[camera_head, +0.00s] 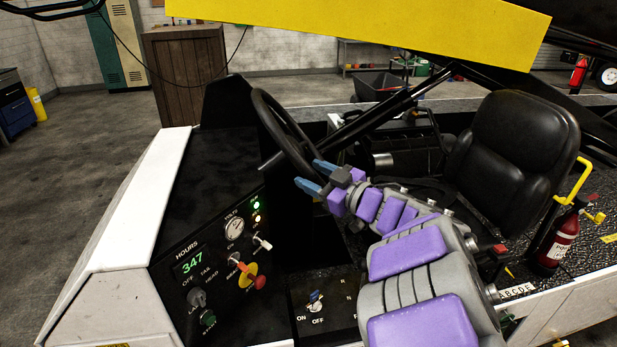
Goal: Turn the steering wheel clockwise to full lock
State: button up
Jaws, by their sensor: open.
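The black steering wheel (277,122) stands tilted in front of the driver's seat, seen nearly edge-on. My gripper (313,177) is at the lower right part of the wheel rim, its two blue fingers pointing left and spread apart. The upper finger lies close to the lower end of the rim. I cannot tell whether it touches the rim. The lower finger is below the rim, over the dark footwell. Nothing is held between the fingers. The wheel's hub and spokes are mostly hidden.
A black dashboard (225,215) with switches, lights and a gauge is left of my gripper. A black seat (522,150) is at the right, with a fire extinguisher (558,240) beside it. A yellow beam (370,28) crosses above the wheel. Diagonal black bars rise behind it.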

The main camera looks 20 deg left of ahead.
jog(key=shift+x, duration=0.8)
grip_shut()
